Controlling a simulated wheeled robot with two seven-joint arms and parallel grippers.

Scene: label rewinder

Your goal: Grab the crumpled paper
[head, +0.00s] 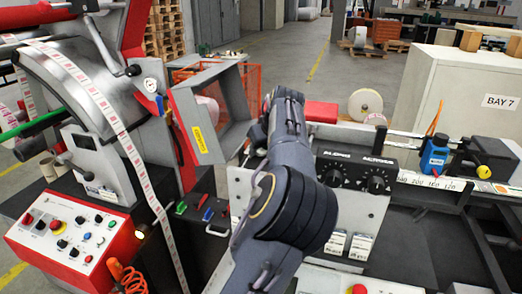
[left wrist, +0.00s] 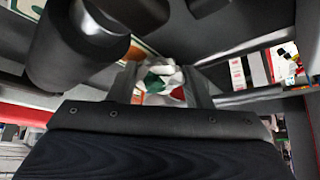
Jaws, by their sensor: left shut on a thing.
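The crumpled paper (left wrist: 160,78) is a white wad with green and red patches in the left wrist view. It sits between the two fingers of my left gripper (left wrist: 165,88), which is shut on it. In the head view my left arm rises through the middle of the picture and blocks the sight of the gripper's fingers and the paper. My right gripper is in neither view.
The rewinder's red-edged control panel (head: 75,232) stands at the left, with a label strip (head: 128,145) running down beside it. A black knob panel (head: 352,172) is close right of my arm. A blue bottle (head: 434,153) and a beige cabinet (head: 455,88) are farther right.

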